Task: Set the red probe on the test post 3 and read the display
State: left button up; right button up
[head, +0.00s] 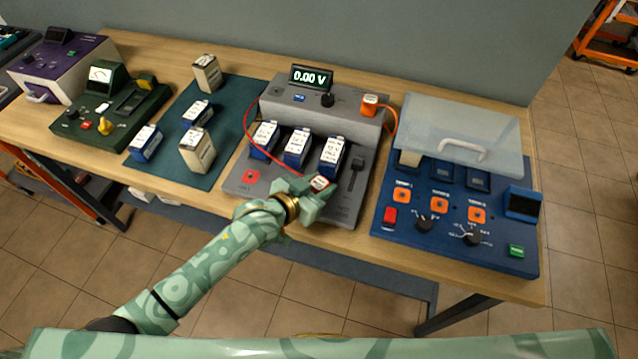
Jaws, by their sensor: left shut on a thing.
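My left gripper (309,198) is shut at the front edge of the grey tester (345,208). A small red and white piece (320,182) shows between its fingers, with a red cable (246,122) running to it, so it looks like the red probe. The fingers hide its tip. The display (311,76) on top of the tester reads 0.00 V. Several blue-and-white batteries (297,147) stand in a row on the tester. I cannot make out which point is test post 3. My right gripper is not in view.
An orange block (369,105) with an orange cable sits at the tester's back right. Right stands a blue charger panel (380,228) under a clear lid (450,125). Left are a teal mat (227,95) with batteries, a green device (110,120) and a purple device (70,65).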

aim_at(313, 191)
pick_arm(q)
jog(key=shift+f+b, duration=0.45)
jog(key=shift+f, duration=0.15)
jog(key=o, duration=0.8)
jog(key=shift+s+a+r+p, duration=0.2)
jog(key=shift+p, duration=0.2)
jog(key=p+v, duration=0.3)
jog(key=v, duration=0.1)
jog(key=shift+r+p, duration=0.15)
jog(key=shift+p, duration=0.15)
jog(key=p+v, duration=0.4)
jog(key=v, duration=0.2)
jog(key=shift+s, duration=0.15)
jog(key=shift+a, duration=0.1)
